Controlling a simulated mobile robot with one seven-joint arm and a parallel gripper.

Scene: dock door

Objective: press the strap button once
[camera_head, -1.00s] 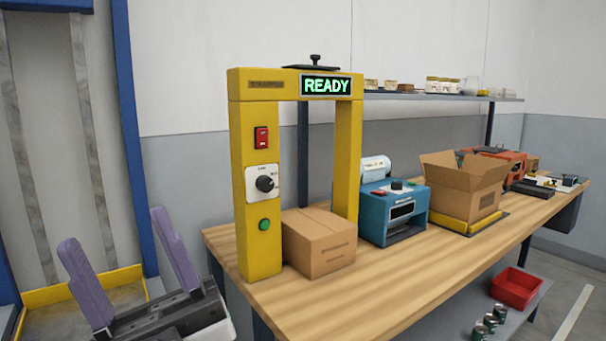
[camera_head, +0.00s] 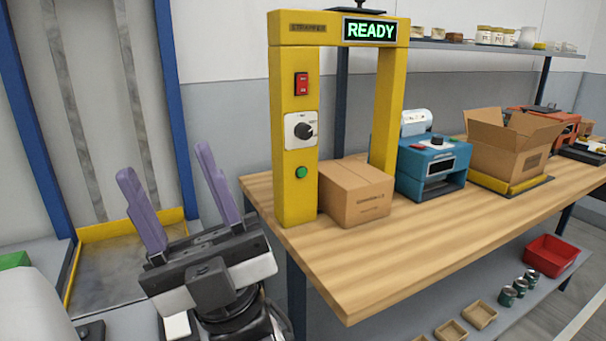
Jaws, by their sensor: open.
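The yellow strapping machine (camera_head: 295,190) stands as an arch on the near left end of the wooden bench. Its lit display (camera_head: 369,31) reads READY. On its left post are a red switch (camera_head: 301,84), a dark rotary knob (camera_head: 304,130) on a white plate, and a round green button (camera_head: 301,172); I cannot read a label by the green button. A closed cardboard box (camera_head: 357,192) sits at the arch opening. My gripper (camera_head: 171,190), with two purple fingers, is open and empty, left of the post and apart from it.
The wooden bench (camera_head: 400,247) has clear space in front. A blue machine (camera_head: 432,167) and an open carton (camera_head: 512,145) stand farther right. A red bin (camera_head: 551,256) and several cans are on the lower shelf. A yellow-edged dock bay (camera_head: 125,232) lies behind my gripper.

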